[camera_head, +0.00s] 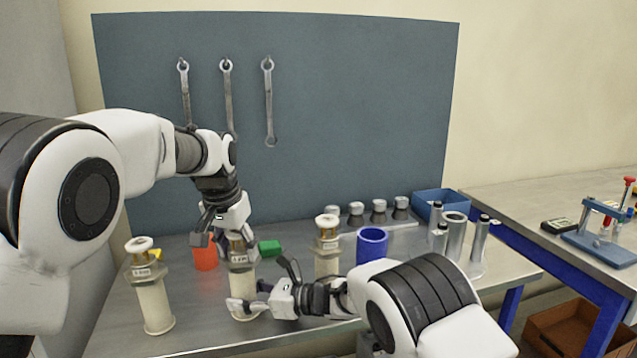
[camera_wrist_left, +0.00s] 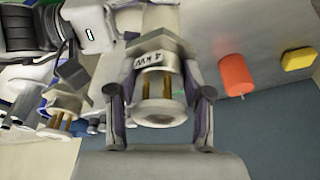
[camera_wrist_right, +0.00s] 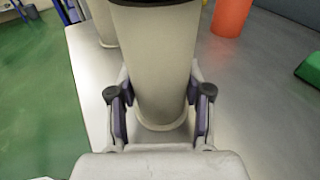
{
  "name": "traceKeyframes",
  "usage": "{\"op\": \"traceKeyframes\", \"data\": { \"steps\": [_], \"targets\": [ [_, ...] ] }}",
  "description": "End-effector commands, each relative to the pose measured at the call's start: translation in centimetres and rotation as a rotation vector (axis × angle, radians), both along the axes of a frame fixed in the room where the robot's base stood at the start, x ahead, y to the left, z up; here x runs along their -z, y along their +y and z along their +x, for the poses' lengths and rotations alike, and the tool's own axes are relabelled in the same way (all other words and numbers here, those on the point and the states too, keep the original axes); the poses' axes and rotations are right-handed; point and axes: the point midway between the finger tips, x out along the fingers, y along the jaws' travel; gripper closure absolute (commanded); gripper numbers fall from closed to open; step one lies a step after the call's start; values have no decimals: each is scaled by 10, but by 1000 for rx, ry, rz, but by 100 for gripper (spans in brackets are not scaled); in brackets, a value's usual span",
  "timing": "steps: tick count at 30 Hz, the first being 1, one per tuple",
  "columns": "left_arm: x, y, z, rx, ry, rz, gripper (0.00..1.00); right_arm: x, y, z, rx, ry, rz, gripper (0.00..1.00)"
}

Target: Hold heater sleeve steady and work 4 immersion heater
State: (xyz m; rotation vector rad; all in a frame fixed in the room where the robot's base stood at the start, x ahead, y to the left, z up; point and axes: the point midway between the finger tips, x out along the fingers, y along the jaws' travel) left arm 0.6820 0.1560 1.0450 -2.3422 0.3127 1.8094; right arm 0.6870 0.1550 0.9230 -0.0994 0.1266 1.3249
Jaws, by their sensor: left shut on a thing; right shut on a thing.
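The 4 kW immersion heater (camera_wrist_left: 163,65) has a grey flange, brass-coloured rods and a pale round cap (camera_wrist_left: 162,112). It sits upright at the top of the middle cream sleeve (camera_head: 243,283); whether it is fully down I cannot tell. My left gripper (camera_head: 237,234) comes from above and is shut on the cap, one finger each side in the left wrist view (camera_wrist_left: 162,118). My right gripper (camera_head: 252,296) is shut around the lower sleeve, which also fills the right wrist view (camera_wrist_right: 155,60). The sleeve's foot is on the bench.
Similar heaters in sleeves stand at the left (camera_head: 152,290) and right (camera_head: 327,250). An orange cylinder (camera_head: 205,258) and a green block (camera_head: 270,247) are close by. A blue cup (camera_head: 372,245) and metal cylinders (camera_head: 455,235) stand to the right.

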Motion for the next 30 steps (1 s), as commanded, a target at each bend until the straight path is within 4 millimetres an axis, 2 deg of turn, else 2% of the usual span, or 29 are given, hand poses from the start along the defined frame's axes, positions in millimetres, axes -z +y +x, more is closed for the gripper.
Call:
{"op": "traceKeyframes", "data": {
  "steps": [30],
  "targets": [
    [-36, 0, 0, 0, 0, 0, 86, 2, 0, 0, 0, 2, -3, 81]
  ]
}}
